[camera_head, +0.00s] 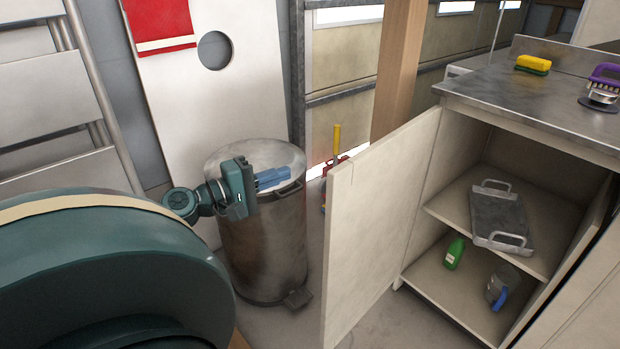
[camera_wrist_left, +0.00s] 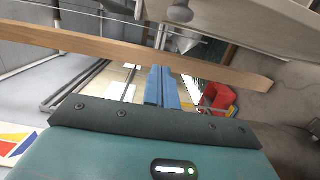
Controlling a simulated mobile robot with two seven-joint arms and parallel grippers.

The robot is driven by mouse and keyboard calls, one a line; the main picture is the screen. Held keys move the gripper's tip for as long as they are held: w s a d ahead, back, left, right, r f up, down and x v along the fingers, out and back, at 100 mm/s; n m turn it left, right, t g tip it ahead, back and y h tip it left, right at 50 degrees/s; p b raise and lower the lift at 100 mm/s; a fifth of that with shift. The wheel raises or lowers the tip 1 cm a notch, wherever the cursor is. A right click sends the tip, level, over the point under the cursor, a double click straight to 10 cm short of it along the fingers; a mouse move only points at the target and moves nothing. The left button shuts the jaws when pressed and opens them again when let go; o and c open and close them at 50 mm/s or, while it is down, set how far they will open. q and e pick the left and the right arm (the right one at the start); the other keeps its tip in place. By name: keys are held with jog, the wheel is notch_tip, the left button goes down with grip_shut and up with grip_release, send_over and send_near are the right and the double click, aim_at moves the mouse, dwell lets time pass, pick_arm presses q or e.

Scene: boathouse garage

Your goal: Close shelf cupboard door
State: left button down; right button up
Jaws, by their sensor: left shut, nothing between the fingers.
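The shelf cupboard (camera_head: 470,125) stands at the right in the head view. Its left door (camera_head: 375,230) is swung wide open toward me. A second door panel (camera_head: 567,262) stands at the opening's right side, also open. My left gripper (camera_head: 273,178) is in front of the bin's lid, to the left of the open door and apart from it. Its blue fingers are together and empty; they also show in the left wrist view (camera_wrist_left: 162,88). My right gripper is in neither view.
A metal pedal bin (camera_head: 265,250) stands left of the door. A wooden post (camera_head: 398,70) rises behind.

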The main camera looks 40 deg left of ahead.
pick_arm(q)
jog(key=w+d, duration=0.4)
jog(key=d, duration=0.1)
jog(key=shift+w+p, duration=0.2)
jog(key=shift+p, duration=0.25)
